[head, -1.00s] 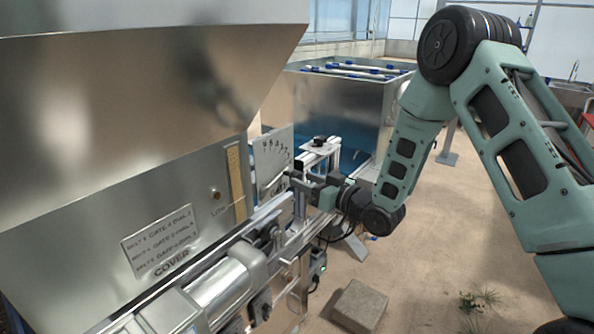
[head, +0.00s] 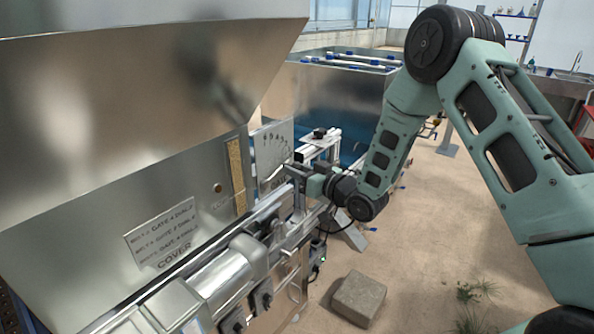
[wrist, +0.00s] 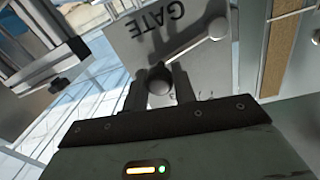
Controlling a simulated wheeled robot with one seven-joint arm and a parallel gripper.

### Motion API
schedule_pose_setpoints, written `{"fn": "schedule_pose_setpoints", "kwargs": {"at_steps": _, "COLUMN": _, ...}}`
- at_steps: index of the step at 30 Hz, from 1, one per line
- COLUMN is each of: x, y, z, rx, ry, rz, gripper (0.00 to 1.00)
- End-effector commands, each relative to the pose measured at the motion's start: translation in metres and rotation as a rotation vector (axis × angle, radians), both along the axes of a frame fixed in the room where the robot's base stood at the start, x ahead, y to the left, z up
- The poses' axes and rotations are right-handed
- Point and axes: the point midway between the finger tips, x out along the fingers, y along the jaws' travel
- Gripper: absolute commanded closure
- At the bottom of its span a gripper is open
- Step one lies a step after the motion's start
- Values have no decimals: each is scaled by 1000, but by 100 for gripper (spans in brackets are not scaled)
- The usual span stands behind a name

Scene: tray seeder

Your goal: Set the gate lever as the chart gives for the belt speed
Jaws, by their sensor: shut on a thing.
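The gate plate (head: 272,146) is a pale upright panel with a dial of small marks, beside the metal hopper. In the wrist view the plate (wrist: 125,45) shows the word GATE upside down. The gate lever (wrist: 192,46) is a thin bar running from a round pivot to a dark round knob (wrist: 160,80). My gripper (wrist: 161,88) is shut on this knob, one finger on each side. In the head view my gripper (head: 290,172) is at the plate's lower right. A chart plate (head: 163,234) with BELT, GATE and DIAL lines is on the hopper; its figures are hard to read.
The metal hopper (head: 90,170) fills the left. A rail and roller frame (head: 225,268) runs below it. A metal tank (head: 320,100) stands behind. A grey block (head: 358,298) lies on the floor. The floor to the right is mostly clear.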

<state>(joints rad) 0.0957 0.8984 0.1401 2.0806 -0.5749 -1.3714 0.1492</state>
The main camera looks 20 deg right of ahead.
Motion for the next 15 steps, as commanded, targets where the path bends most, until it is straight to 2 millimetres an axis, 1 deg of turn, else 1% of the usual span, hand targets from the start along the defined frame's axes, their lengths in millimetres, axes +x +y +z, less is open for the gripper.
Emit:
{"fn": "schedule_pose_setpoints", "kwargs": {"at_steps": 8, "x": -2, "y": 2, "z": 3, "rx": -73, "ry": -56, "rz": 1, "gripper": 100}}
{"fn": "schedule_pose_setpoints", "kwargs": {"at_steps": 15, "x": -5, "y": 7, "z": 14, "rx": -220, "ry": -166, "rz": -1, "gripper": 100}}
